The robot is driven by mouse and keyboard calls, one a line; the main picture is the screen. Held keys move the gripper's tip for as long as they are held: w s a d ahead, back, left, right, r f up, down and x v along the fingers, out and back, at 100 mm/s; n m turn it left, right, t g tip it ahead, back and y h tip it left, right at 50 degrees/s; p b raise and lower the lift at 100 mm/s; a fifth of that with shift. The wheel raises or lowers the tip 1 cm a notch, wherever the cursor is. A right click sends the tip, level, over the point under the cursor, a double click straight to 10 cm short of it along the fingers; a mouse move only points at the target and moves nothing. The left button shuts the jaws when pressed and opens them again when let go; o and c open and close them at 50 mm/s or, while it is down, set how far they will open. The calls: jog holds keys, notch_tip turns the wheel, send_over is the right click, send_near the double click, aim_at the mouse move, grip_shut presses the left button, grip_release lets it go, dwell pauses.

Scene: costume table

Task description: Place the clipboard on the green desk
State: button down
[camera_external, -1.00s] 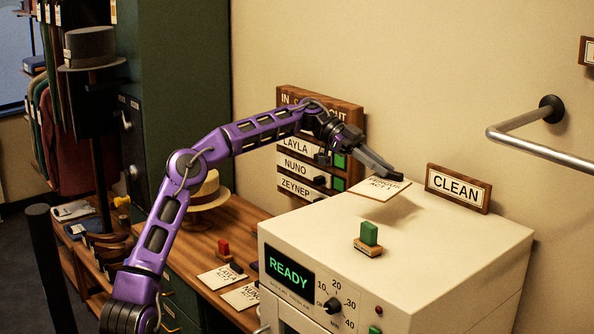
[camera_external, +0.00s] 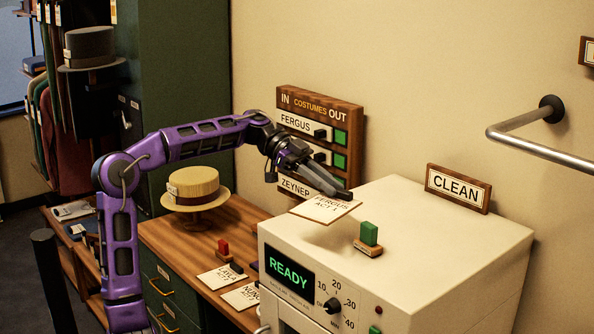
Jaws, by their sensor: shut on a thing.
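My gripper (camera_external: 341,193) is shut on the clipboard (camera_external: 325,209), a thin pale board with a brownish edge, lettered FERGUS ACT 1. It holds the board by its far edge, roughly flat, around the left edge of the white machine's top. I cannot tell its exact height. The green desk (camera_external: 190,242), with a brown wooden top and green drawers, stands left of the machine, lower than its top.
On the desk are a straw hat (camera_external: 197,190) on a stand, a red stamp (camera_external: 223,248) and boards marked LAYLA (camera_external: 220,277) and NUNO (camera_external: 243,295). The white machine (camera_external: 450,240) carries a green stamp (camera_external: 369,238) and a CLEAN sign (camera_external: 458,189).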

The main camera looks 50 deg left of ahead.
jog(key=shift+s, duration=0.35)
jog(key=shift+w, duration=0.15)
jog(key=shift+w+p, duration=3.25)
jog(key=shift+w, duration=5.7)
jog(key=shift+s, duration=0.1)
